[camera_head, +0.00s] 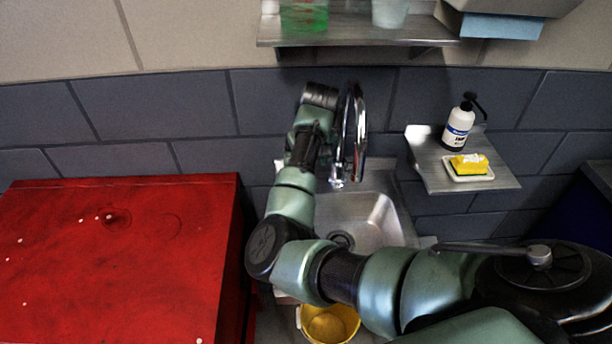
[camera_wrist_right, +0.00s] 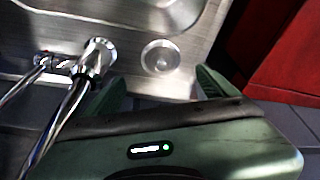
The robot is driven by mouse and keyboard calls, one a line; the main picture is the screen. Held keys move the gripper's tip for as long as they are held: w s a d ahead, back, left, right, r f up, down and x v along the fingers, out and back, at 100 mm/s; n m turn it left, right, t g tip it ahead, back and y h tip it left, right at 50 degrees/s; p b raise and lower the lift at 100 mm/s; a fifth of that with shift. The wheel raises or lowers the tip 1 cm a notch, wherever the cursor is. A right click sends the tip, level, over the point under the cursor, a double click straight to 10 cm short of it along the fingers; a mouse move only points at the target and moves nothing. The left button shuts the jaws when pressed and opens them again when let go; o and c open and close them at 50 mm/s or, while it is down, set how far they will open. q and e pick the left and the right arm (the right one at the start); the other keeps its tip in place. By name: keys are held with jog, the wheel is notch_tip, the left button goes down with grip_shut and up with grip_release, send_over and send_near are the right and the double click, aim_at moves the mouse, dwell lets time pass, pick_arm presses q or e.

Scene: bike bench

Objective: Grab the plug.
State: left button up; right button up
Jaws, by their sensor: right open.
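The plug (camera_wrist_right: 160,57) is a round, shiny metal disc on the flat steel deck of the sink, seen in the right wrist view. My right gripper's two green fingers (camera_wrist_right: 158,82) are apart, one on either side of the lower part of that view, with the plug just beyond the gap between them. Nothing is between the fingers. In the head view my right arm reaches across to the back of the sink (camera_head: 385,222), and its end (camera_head: 318,97) is beside the tap. The plug is hidden in the head view. My left gripper is not in view.
The chrome tap (camera_head: 354,135) stands close to my right gripper; it also shows in the right wrist view (camera_wrist_right: 93,60). A red cabinet (camera_head: 120,265) is at left. A yellow bucket (camera_head: 330,324) is below. A shelf (camera_head: 430,165) holds a soap bottle and sponge.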

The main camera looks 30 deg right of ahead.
jog(key=shift+w+a+f+p, duration=0.15)
jog(key=shift+f+p, duration=0.15)
jog(key=shift+f, duration=0.55)
jog(key=x, duration=0.3)
jog(key=shift+f+p, duration=0.35)
jog(key=shift+p, duration=0.05)
jog(key=shift+w+f, duration=0.15)
jog(key=shift+f, duration=0.2)
jog(key=c, duration=1.2)
jog(key=shift+c, duration=1.2)
jog(key=shift+r, duration=0.1)
